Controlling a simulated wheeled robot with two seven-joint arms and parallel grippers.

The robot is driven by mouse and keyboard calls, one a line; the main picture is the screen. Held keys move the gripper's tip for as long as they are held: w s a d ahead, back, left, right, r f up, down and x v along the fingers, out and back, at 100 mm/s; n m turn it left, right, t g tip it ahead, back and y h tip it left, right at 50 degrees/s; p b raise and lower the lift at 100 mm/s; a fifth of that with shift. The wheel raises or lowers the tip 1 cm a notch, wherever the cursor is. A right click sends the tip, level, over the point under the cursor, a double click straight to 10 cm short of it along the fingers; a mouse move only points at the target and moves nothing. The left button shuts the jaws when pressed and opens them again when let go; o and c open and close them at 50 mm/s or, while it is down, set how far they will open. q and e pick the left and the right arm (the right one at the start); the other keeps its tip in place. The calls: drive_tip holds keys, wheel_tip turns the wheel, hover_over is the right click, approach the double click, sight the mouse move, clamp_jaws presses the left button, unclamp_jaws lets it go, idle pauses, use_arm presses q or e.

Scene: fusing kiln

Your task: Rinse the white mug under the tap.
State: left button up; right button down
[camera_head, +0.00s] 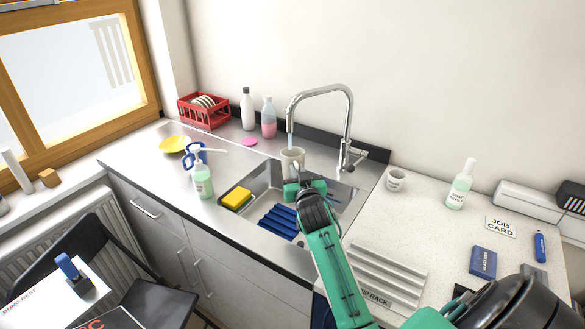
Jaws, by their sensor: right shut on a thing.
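A white mug (292,159) is upright under the spout of the chrome tap (349,120), over the back of the steel sink (263,182). A short bluish stream of water runs from the spout down to the mug's mouth. My right gripper (294,181) is shut on the mug from the near side; its fingers are small and partly hidden by the wrist. The inside of the mug is hard to make out. My left gripper is out of view.
The sink holds a yellow sponge (236,198) and a blue ribbed mat (279,221). A second whitish cup (395,180) stands on the right counter near a soap bottle (461,185). A pump bottle (202,178) stands left of the sink, and a red dish rack (204,110) behind.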

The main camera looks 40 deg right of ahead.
drive_tip(key=shift+s+d, duration=0.25)
drive_tip(key=shift+d, duration=0.05)
drive_tip(key=shift+w+a, duration=0.2)
drive_tip(key=shift+a, duration=0.05)
drive_tip(key=shift+w+a, duration=0.25)
drive_tip(key=shift+a, duration=0.05)
drive_tip(key=shift+s+d+r, duration=0.1)
drive_tip(key=shift+d, duration=0.05)
drive_tip(key=shift+s+d+p, duration=0.35)
drive_tip(key=shift+p, duration=0.1)
drive_tip(key=s+a+p, duration=0.2)
drive_tip(key=s+a, duration=0.3)
drive_tip(key=s, duration=0.1)
idle(0.9)
drive_tip(key=shift+a, duration=0.1)
idle(0.9)
